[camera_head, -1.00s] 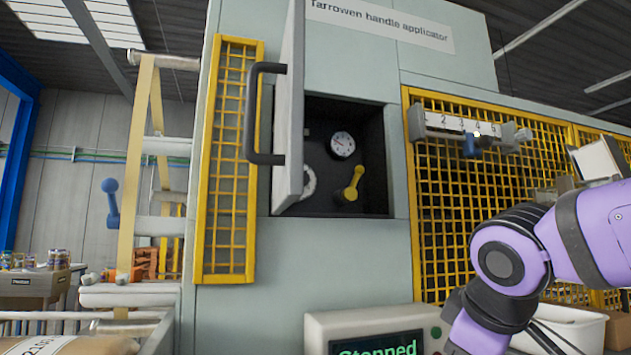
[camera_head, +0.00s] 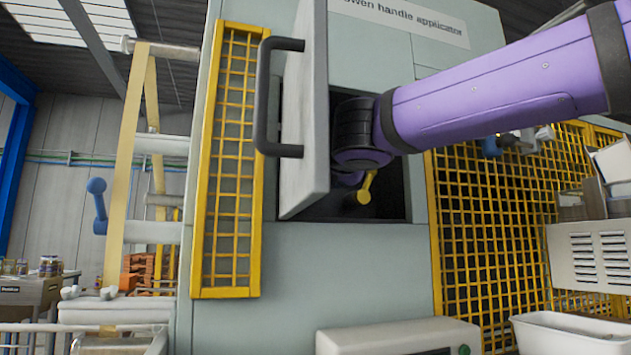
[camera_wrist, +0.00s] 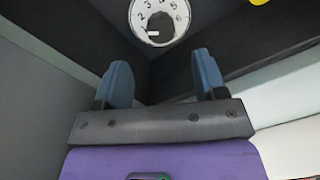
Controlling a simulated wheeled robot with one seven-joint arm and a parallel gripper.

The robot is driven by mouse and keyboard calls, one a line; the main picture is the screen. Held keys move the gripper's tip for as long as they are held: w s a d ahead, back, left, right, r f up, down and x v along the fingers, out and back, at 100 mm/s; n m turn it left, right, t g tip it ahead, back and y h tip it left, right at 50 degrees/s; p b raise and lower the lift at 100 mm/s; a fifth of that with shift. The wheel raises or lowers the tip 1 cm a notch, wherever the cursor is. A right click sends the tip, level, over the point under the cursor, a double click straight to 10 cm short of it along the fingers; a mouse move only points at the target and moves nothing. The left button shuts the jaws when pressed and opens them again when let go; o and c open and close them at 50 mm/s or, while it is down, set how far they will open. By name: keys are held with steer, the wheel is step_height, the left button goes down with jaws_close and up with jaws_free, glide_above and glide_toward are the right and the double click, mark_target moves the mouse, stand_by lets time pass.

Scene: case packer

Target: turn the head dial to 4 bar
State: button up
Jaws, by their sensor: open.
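In the wrist view a round white dial (camera_wrist: 160,17) with a dark centre shows at the top, on the dark wall of the recess. Its numbers run around the ring; 2, 3, 5 and 6 are legible. A small white mark lies at the lower left of its centre. My gripper (camera_wrist: 162,82) is open and empty, its two blue fingers apart, below the dial in the picture and not around it. In the head view my arm reaches into the recess, and the arm and the open door (camera_head: 306,120) hide the dial and my gripper.
A yellow lever (camera_head: 366,188) sits in the recess just below my wrist; a bit of yellow also shows at the top right in the wrist view. The door's black handle (camera_head: 266,95) sticks out left. Yellow mesh guards (camera_head: 228,160) flank the cabinet.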

steer(key=x, duration=0.9)
steer(key=shift+w, duration=0.15)
steer(key=c, duration=0.9)
